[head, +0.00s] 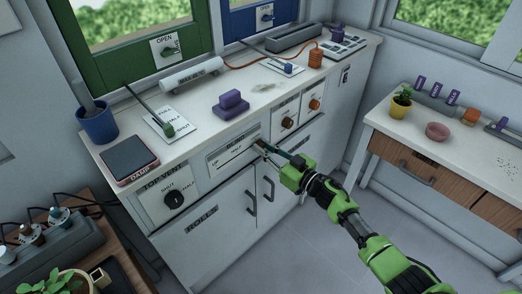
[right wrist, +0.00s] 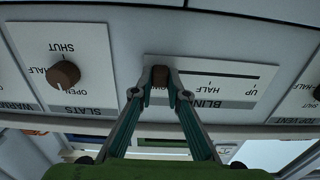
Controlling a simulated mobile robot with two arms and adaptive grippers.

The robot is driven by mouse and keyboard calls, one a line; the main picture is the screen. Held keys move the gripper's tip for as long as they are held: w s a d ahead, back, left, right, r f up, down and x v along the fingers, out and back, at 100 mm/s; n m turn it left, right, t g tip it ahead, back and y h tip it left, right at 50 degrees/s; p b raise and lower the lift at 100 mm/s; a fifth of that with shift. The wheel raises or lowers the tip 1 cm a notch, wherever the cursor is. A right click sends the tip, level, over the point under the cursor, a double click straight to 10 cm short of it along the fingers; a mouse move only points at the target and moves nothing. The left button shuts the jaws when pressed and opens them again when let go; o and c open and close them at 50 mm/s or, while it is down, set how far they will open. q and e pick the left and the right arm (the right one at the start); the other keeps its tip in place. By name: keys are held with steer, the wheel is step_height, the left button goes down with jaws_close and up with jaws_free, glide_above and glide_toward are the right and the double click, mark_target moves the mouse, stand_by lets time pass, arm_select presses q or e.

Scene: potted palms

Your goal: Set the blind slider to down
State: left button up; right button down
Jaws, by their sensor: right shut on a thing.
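The blind panel (head: 228,154) is a white plate on the front of the cabinet, with a slot and the words UP and HALF. It shows upside down in the right wrist view (right wrist: 215,98). Its brown slider knob (right wrist: 160,74) stands at the end of the slot opposite UP, past HALF. My right gripper (right wrist: 160,96) is shut on the knob, one fingertip at each side. In the head view my right gripper (head: 263,147) reaches the panel's right end from the lower right. Any label at that end is hidden by the fingers. My left gripper is not in view.
The slats dial (right wrist: 64,74) is beside the blind panel, and the top vent dial (head: 174,199) is on its other side. Cabinet door handles (head: 250,203) stick out below. A side table (head: 385,134) stands at the right, with open floor between.

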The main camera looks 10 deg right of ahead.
steer(key=shift+w+d+r, duration=0.1)
steer(key=shift+w+d, duration=0.05)
steer(key=shift+d, duration=0.1)
steer(key=c, duration=2)
jaws_free()
steer(key=shift+o, duration=0.2)
steer(key=v, duration=1.2)
